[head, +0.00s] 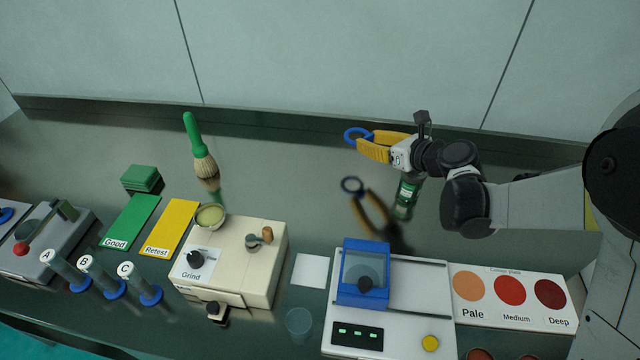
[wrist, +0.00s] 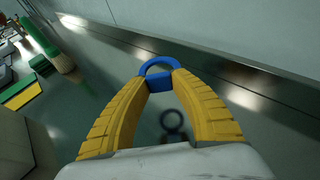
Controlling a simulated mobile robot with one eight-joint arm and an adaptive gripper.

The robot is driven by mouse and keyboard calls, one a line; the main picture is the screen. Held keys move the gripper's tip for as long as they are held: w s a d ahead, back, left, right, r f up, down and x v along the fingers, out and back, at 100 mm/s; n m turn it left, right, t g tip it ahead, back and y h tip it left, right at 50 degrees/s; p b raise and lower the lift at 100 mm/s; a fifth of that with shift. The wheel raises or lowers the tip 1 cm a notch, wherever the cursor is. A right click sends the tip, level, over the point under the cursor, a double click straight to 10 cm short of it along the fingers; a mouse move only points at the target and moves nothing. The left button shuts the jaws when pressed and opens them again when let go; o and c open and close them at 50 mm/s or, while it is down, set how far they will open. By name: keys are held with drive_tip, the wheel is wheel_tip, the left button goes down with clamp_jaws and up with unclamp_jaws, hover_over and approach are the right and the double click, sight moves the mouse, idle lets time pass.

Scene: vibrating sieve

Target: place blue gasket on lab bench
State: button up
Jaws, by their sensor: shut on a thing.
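The blue gasket (head: 354,134) is a ring held at the tips of my gripper (head: 368,142), whose yellow fingers are shut on it. It is in the air over the back of the dark, shiny lab bench (head: 290,165). Its reflection shows on the bench below, apart from it. In the wrist view the blue gasket (wrist: 159,62) sits between the fingertips of my gripper (wrist: 160,78), with its ring opening partly visible. The bare bench shows beneath it.
A green-handled brush (head: 199,148) stands at the back left. A green bottle (head: 407,192) stands below my gripper. A grinder (head: 240,262), a scale with a blue box (head: 366,270) and a colour plate (head: 512,297) line the front. The back middle is clear.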

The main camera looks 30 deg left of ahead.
drive_tip(key=s+a+f+b, duration=0.1)
drive_tip(key=a, duration=0.1)
drive_tip(key=s+a+f, duration=0.1)
drive_tip(key=a+f, duration=0.1)
drive_tip(key=s+a+f+b, duration=0.1)
drive_tip(key=a, duration=0.1)
drive_tip(key=shift+s+a+f+b, duration=0.1)
drive_tip(key=shift+a+f+b, duration=0.2)
drive_tip(key=shift+a+f, duration=0.05)
wheel_tip(320, 180, down, 4)
drive_tip(key=shift+f+b, duration=0.1)
drive_tip(key=shift+b, duration=1.15)
drive_tip(key=o, duration=0.8)
drive_tip(key=shift+o, duration=0.3)
